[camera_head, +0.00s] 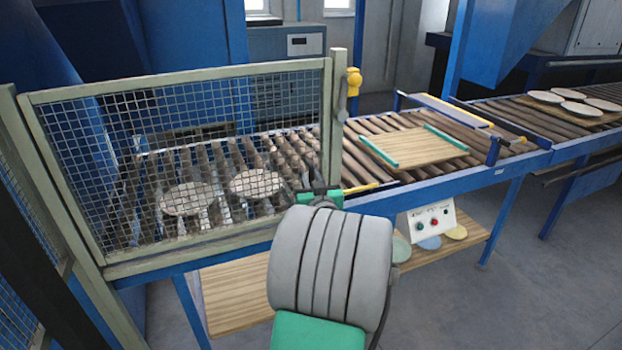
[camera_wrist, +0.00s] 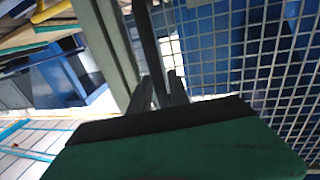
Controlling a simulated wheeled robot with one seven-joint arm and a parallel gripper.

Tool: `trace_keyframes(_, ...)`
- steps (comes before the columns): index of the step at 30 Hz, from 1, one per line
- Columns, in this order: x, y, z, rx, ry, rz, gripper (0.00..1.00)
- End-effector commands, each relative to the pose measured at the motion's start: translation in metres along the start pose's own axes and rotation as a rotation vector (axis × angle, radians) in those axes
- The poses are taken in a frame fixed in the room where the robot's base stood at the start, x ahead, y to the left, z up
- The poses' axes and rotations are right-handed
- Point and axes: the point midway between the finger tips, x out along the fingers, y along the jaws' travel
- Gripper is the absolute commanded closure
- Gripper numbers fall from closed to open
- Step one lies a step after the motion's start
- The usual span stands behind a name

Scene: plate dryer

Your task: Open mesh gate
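The mesh gate (camera_head: 190,150) is a pale green frame with wire mesh, standing upright at the left of the head view. It appears closed along the conveyor front. A yellow latch-like part (camera_head: 354,81) with a dark lever sits at the post (camera_head: 338,120) by its right edge. My gripper (camera_head: 322,196) is at the gate's lower right corner, its fingers largely hidden there by my wrist. In the wrist view, the two fingertips (camera_wrist: 160,92) stand apart, one on each side of a dark upright bar (camera_wrist: 148,45) beside the mesh (camera_wrist: 245,60). Contact with the bar is unclear.
A blue-framed roller conveyor (camera_head: 480,172) runs behind the gate and off to the right. Two round plates (camera_head: 187,199) lie behind the mesh. A wooden board (camera_head: 418,147) with green edges rests on the rollers. A control box (camera_head: 432,222) stands below. Grey floor is clear at front right.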

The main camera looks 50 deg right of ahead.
Motion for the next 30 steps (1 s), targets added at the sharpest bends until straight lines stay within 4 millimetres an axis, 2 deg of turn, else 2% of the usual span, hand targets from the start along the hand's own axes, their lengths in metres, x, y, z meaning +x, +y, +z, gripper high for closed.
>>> trace_keyframes(1, -0.0001, 0.0001, 0.0, 0.0, 0.0, 0.0, 0.82)
trace_keyframes(8, -0.0002, 0.0, 0.0, 0.0, 0.0, 0.0, 1.0)
trace_keyframes(30, -0.0002, -0.0003, 0.0003, 0.001, -0.001, -0.001, 1.0)
